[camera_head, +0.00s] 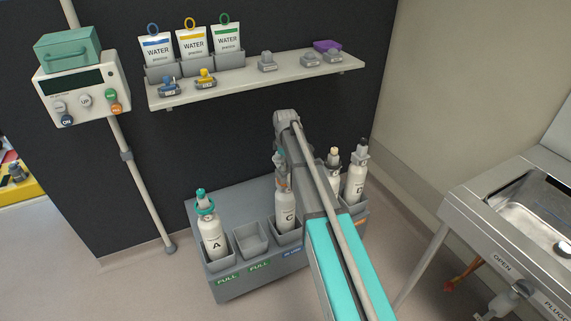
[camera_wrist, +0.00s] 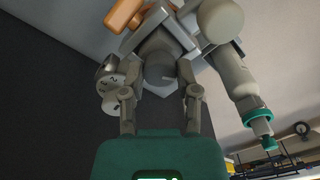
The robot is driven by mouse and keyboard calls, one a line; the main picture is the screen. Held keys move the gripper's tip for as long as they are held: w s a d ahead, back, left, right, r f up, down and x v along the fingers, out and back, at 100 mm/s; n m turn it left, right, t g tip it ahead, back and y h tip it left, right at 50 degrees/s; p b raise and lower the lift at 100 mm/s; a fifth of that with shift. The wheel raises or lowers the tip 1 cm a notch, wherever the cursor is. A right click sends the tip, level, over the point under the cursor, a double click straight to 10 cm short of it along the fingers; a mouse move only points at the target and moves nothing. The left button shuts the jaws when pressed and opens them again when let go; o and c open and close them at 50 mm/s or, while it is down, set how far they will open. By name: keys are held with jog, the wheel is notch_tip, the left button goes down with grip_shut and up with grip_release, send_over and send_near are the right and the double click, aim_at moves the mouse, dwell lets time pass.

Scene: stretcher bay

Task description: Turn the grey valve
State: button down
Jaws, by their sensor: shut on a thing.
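My gripper (camera_head: 281,177) is over cylinder C (camera_head: 287,214), a white bottle standing in the grey rack, and its fingers reach down to the fittings on top. In the wrist view, both fingers of my gripper (camera_wrist: 160,92) close on a rounded grey knob (camera_wrist: 160,66), which looks like the grey valve. An orange handle (camera_wrist: 124,14) and a pale round part like a gauge (camera_wrist: 108,78) are beside it. In the head view, the knob itself is too small and too covered to make out.
Cylinder A (camera_head: 214,240) with a teal top stands left, past an empty slot (camera_head: 251,244). Cylinder D (camera_head: 355,184) and a cream-topped bottle (camera_head: 334,180) stand right, close to my arm. A shelf (camera_head: 240,90) with water pouches hangs above. A steel sink (camera_head: 540,220) is at right.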

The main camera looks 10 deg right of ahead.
dwell(0.3)
jog(key=shift+c, duration=1.7)
grip_release()
